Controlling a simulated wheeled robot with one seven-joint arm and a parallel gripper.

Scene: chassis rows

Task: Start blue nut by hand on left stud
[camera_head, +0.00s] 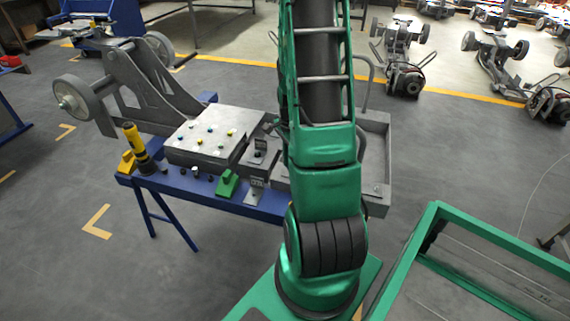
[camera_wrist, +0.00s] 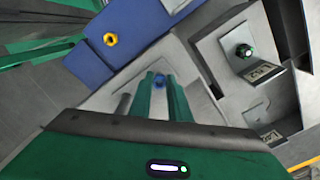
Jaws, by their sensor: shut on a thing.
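In the wrist view, my gripper (camera_wrist: 163,88) has its two green fingers closed around a small blue nut (camera_wrist: 159,79). The nut sits at the fingertips, above a grey surface, and the fingers cover part of it. In the head view, my green arm hides my gripper and the held nut. A grey block (camera_head: 178,150) there carries several small coloured pieces.
Labelled plates (camera_wrist: 264,72) stand near the grey block. In the head view, a yellow-and-black tool (camera_head: 134,139) and a green block (camera_head: 228,183) stand on the blue bench (camera_head: 262,212). A grey tray (camera_head: 377,207) is at right.

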